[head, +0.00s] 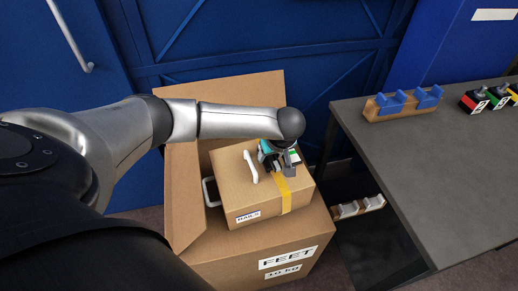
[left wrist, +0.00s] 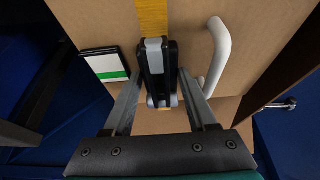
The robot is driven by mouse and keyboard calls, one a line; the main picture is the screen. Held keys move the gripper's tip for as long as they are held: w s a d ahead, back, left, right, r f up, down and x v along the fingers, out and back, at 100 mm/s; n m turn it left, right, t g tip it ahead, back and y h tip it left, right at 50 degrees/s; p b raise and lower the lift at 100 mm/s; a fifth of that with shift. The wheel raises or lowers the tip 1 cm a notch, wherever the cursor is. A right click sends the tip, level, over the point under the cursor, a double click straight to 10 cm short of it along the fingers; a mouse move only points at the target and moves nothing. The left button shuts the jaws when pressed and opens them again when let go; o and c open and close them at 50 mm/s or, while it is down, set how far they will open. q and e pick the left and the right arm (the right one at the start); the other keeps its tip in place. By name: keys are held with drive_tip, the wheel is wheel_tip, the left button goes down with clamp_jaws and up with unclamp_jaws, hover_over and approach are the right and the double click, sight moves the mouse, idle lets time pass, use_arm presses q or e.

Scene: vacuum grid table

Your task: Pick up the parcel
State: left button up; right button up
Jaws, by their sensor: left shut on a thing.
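The parcel (head: 237,182) is a small brown cardboard box with a yellow strap, white handles and a small label on its front. In the head view it sits at or just above a larger cardboard box (head: 220,258); I cannot tell whether they touch. My left gripper (head: 280,164) comes down on its top, over the yellow strap. My right gripper is not in view.
The larger box has raised flaps (head: 183,195) at the left and back. A grey table (head: 430,150) stands at the right with a wooden block with blue holders (head: 403,103) and several small coloured items. Blue doors (head: 250,45) close off the back.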

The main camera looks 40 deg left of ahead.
use_arm(q)
clamp_jaws()
drive_tip(key=shift+w+r, duration=0.1)
drive_tip(key=shift+r, duration=0.1)
idle(0.4)
